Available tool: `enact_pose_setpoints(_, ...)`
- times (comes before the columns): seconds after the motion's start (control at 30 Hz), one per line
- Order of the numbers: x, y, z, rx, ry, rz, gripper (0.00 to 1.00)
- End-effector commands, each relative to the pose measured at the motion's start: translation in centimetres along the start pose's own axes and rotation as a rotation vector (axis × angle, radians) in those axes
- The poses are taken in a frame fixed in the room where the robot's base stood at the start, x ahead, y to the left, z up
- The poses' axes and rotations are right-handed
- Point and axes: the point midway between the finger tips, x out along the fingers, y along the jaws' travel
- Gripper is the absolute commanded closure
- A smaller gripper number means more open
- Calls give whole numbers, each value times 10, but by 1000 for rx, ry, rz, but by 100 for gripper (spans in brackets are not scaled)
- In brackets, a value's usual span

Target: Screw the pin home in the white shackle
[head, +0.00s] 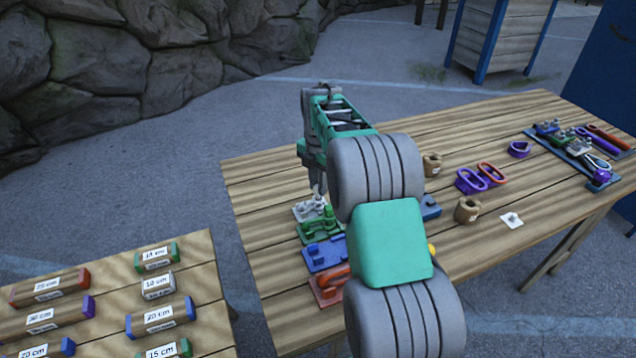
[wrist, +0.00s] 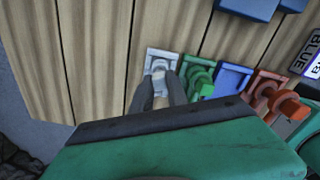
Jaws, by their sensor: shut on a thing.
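The white shackle stand (head: 312,208) is at the far end of a row of coloured stands on the wooden table, and it also shows in the wrist view (wrist: 162,60). My gripper (head: 317,190) points down over the white stand. In the wrist view its two fingers (wrist: 158,88) are close together at the white piece and shut on a small part there, which I take to be the pin (wrist: 159,68). The fingers and their shadow hide most of the pin, so I cannot tell how deep it sits.
Green (head: 320,225), blue (head: 326,254) and red (head: 329,287) stands sit close beside the white one. Brown pots (head: 467,210), purple and red links (head: 483,177) and a loaded tray (head: 570,152) lie to the right. Labelled blocks (head: 158,288) cover a second table.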

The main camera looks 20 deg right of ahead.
Motion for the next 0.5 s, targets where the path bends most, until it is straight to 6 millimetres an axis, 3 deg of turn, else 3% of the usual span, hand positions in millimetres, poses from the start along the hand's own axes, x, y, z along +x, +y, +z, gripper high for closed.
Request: enact_pose_setpoints(0.5, 4, 0, 0, 0, 0, 0, 100)
